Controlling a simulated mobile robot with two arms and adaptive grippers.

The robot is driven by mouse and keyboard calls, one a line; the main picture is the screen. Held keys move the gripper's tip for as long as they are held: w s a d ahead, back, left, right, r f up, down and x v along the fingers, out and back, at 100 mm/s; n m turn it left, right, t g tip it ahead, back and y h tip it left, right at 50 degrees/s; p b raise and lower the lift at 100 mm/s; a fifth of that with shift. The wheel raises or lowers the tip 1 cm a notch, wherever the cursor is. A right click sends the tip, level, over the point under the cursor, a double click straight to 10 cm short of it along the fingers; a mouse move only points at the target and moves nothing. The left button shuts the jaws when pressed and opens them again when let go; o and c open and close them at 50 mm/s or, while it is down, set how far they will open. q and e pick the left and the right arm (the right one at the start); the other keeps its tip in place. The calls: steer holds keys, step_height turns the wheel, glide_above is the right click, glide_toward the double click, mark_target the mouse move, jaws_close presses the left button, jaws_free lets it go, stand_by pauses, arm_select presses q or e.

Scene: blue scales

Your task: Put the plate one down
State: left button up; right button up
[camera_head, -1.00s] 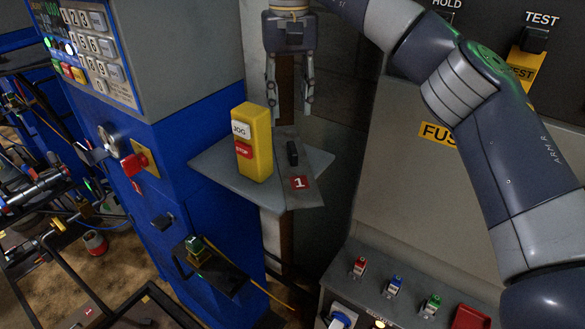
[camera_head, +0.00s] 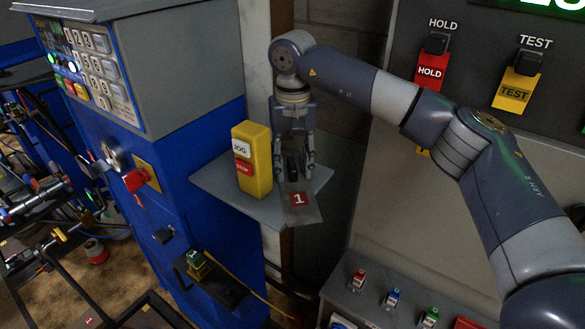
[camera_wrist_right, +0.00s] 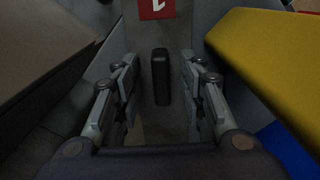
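Plate one is a flat grey plate (camera_head: 302,213) with a red label marked 1 and a black upright handle. It lies on the grey corner shelf (camera_head: 222,184), at the shelf's front right. My right gripper (camera_head: 294,174) points down over the plate, with its fingers on either side of the handle. In the right wrist view the gripper (camera_wrist_right: 160,95) is open, with a gap between each finger and the black handle (camera_wrist_right: 161,78). The red label (camera_wrist_right: 157,8) shows at the top there. My left gripper is not in view.
A yellow JOG/STOP box (camera_head: 256,177) stands on the shelf close left of my right gripper. A blue cabinet (camera_head: 190,210) with a keypad is to the left. A panel with HOLD (camera_head: 431,72) and TEST (camera_head: 515,92) switches is at the right.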

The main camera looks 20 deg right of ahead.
steer(key=shift+f, duration=0.15)
jaws_close()
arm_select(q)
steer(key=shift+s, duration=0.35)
arm_select(e)
steer(key=shift+w, duration=0.1)
